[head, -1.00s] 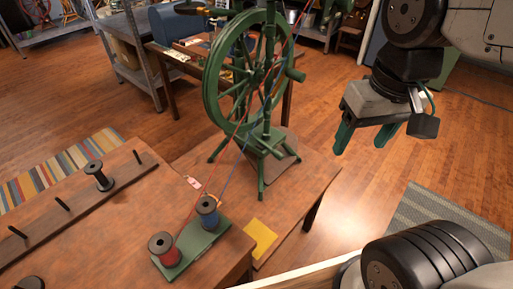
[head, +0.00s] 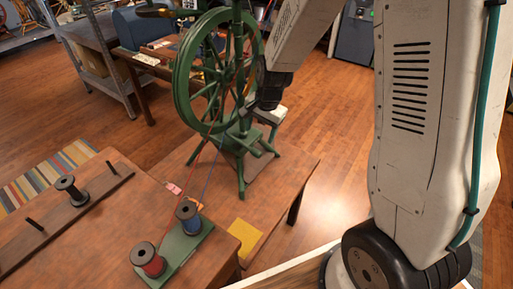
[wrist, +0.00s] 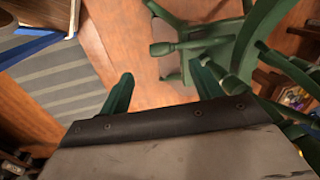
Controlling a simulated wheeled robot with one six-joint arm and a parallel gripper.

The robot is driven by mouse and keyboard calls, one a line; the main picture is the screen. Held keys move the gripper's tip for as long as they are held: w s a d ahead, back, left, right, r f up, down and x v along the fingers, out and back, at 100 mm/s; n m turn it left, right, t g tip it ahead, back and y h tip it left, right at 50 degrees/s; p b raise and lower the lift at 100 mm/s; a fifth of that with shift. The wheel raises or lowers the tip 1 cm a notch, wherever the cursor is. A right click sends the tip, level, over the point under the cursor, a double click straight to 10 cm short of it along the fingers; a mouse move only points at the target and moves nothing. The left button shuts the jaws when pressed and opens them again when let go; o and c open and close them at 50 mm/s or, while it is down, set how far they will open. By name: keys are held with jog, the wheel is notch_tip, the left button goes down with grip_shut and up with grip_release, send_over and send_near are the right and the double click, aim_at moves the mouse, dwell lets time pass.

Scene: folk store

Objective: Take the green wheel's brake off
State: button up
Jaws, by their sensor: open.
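The green spinning wheel (head: 181,85) stands upright on a wooden table, left of the arm in the head view. Red and blue yarn run from it toward the spools. In the wrist view green turned wooden parts of it (wrist: 215,48) fill the upper right, including a rounded peg or knob. I cannot tell which part is the brake. My gripper (wrist: 165,78) is open, with nothing between its two green fingers. The right finger appears close to the wheel's green parts; whether they touch is unclear. In the head view my arm's end is beside the wheel's right side, its fingertips mostly hidden.
A green base holds a red spool (head: 147,260) and a blue spool (head: 189,215) on the front table. A dark spool (head: 70,187) sits on a pegged rack at left. A yellow card (head: 244,237) lies on the table. The floor right of the wheel is open.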

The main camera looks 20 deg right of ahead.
aim_at(256, 150)
jog(key=shift+w+f+m, duration=0.15)
jog(key=shift+w+f, duration=0.05)
jog(key=shift+f, duration=0.35)
jog(key=shift+w+f+m, duration=0.15)
jog(key=shift+w+f, duration=0.05)
jog(key=shift+f, duration=0.3)
jog(key=f, duration=0.5)
jog(key=w+f, duration=0.1)
jog(key=f, duration=0.1)
jog(key=shift+w+a+f, duration=0.1)
jog(key=shift+a+f, duration=0.15)
jog(key=shift+a, duration=0.1)
